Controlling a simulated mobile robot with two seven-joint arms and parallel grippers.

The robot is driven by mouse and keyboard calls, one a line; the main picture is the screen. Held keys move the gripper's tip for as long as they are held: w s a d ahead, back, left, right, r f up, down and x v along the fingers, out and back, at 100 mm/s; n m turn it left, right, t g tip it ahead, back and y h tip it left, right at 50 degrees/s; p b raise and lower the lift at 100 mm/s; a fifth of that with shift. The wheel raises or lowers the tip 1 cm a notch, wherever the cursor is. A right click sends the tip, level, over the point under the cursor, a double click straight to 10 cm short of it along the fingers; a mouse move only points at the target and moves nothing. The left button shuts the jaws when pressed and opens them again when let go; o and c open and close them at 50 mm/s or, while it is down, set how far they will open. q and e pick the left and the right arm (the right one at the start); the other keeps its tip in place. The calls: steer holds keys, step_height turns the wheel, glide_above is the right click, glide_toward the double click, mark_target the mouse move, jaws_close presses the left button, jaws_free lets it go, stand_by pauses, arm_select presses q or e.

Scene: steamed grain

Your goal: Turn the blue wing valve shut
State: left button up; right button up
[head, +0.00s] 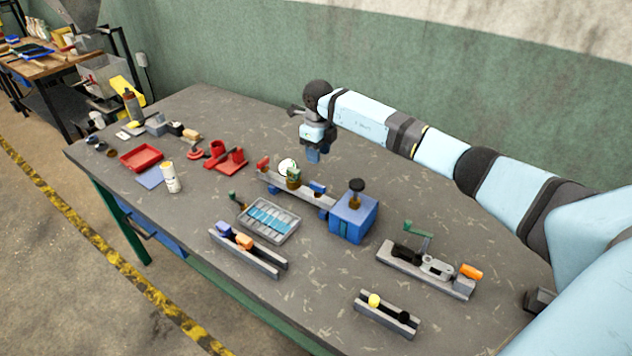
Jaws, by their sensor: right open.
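The blue wing valve appears to be the small blue piece (318,187) at the right part of a grey rail fixture (300,195) in the middle of the table. The same fixture carries a red piece (263,163) at its left end and a green piece (294,174) between them. The blue piece is too small to tell how its wings are turned. My right gripper (314,155) hangs fingers down behind and above the fixture, apart from the blue piece. It is open and empty. My left gripper is out of view.
A blue box (353,217) with a black knob stands right of the fixture. A tray with blue strips (268,220) and a rail with blue and orange blocks (247,256) lie in front. A green-handled device (430,270) is at right. Table behind my gripper is clear.

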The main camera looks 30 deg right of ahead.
mark_target(318, 184)
step_height(318, 184, down, 12)
steer(key=shift+r+p, duration=0.2)
steer(key=shift+p, duration=0.75)
steer(key=shift+c, duration=0.4)
jaws_close()
